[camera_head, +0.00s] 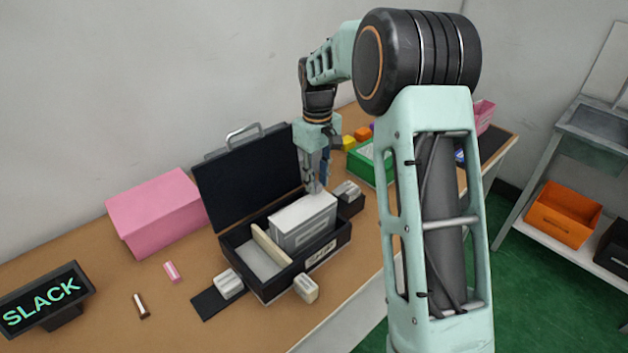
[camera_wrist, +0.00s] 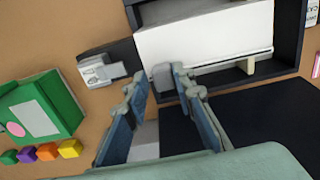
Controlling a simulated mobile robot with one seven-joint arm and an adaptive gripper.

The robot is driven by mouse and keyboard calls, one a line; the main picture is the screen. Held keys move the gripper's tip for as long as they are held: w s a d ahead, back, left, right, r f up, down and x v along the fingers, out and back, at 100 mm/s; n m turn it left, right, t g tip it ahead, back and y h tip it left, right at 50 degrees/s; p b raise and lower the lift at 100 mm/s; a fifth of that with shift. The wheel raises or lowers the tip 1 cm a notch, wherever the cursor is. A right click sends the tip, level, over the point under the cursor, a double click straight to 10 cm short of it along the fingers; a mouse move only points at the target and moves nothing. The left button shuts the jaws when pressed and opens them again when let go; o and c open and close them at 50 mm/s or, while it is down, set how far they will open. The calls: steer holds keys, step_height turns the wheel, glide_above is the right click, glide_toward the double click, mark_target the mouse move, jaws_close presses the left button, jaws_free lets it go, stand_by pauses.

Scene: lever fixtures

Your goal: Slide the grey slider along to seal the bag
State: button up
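An open black case (camera_head: 320,258) stands on the table and holds a large white block-like body (camera_head: 303,225), perhaps the bag. A small grey block (camera_wrist: 161,76), which looks like the slider, sits at the end of the white body. My gripper (camera_head: 315,186) points down at that end; in the wrist view its fingertips (camera_wrist: 157,80) are apart. The grey block shows just between and beyond the tips, close to the right one, with a gap on the left. Whether a finger touches it I cannot tell. The fingers mostly hide the slider in the head view.
The raised lid (camera_head: 250,175) stands behind the case. Grey blocks (camera_head: 228,284) (camera_head: 347,190) flank it, and another (camera_head: 306,288) is in front. A pink box (camera_head: 157,215) is left, a green box (camera_head: 370,165) right. A sign (camera_head: 45,298) reads SLACK.

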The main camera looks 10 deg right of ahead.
mark_target(317, 183)
steer(key=shift+o, duration=1.1)
step_height(317, 183, up, 12)
stand_by(2.0)
